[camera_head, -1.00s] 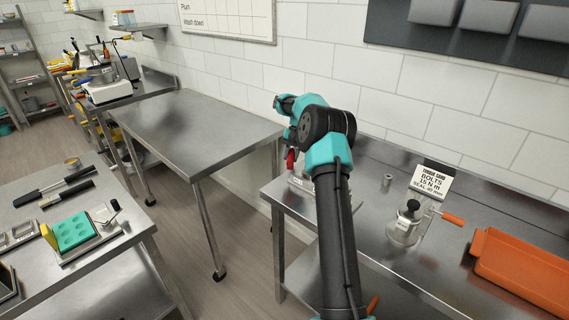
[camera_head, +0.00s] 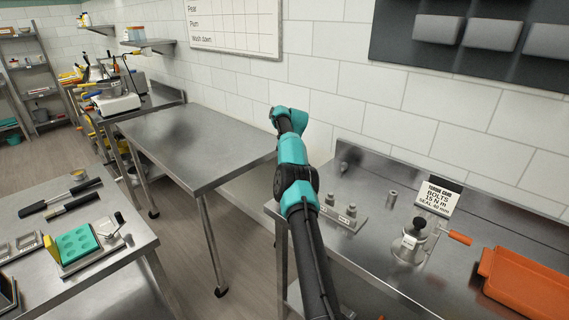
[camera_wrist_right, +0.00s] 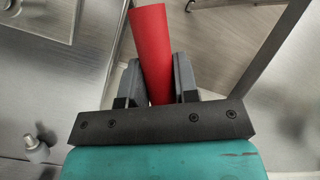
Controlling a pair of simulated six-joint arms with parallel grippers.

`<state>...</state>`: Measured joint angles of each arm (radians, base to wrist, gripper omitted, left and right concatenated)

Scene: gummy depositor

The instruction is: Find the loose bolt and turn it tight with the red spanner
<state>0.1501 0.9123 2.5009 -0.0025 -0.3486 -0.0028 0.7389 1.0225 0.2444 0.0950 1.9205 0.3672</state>
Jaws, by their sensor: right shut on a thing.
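In the right wrist view my right gripper (camera_wrist_right: 158,90) is shut on the red handle of the spanner (camera_wrist_right: 153,45). The spanner's working end is out of view. In the head view my right arm reaches up past the bench, and the gripper and spanner are hidden behind it. A plate with bolts (camera_head: 348,221) sits on the right bench beside the arm. I cannot tell which is loose. A bolt (camera_wrist_right: 36,148) also shows at lower left in the wrist view. My left gripper is not in view.
The middle table (camera_head: 195,145) is bare. A green mould (camera_head: 76,246) lies on the left table.

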